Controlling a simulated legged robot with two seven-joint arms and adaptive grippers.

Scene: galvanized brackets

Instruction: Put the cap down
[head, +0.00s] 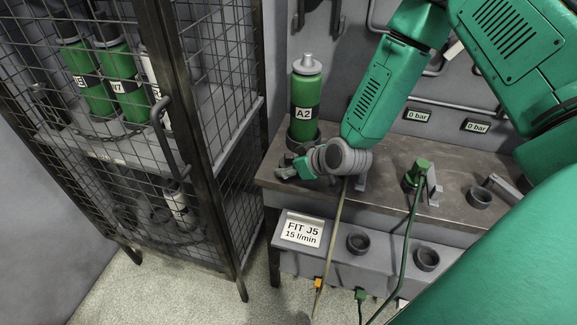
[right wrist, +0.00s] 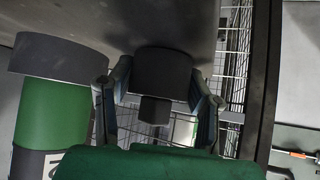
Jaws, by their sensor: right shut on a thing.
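My right gripper (head: 290,170) is low over the left front corner of the workbench, beside the foot of the green A2 bottle. In the right wrist view its two fingers (right wrist: 160,75) are on either side of a dark grey cap (right wrist: 162,72), shut on it. The cap is round with a small square nub (right wrist: 155,110). It is right at the bench surface (right wrist: 110,18); I cannot tell whether it touches. In the head view the cap is not clear between the fingers. My left gripper is not in view.
The A2 bottle (head: 306,100) stands upright in a dark holder close by. A mesh cabinet (head: 185,60) with bottles stands left. Farther right on the bench (head: 390,200) are a green connector (head: 417,173) and a ring (head: 480,197). A FIT J5 sign (head: 302,232) is below.

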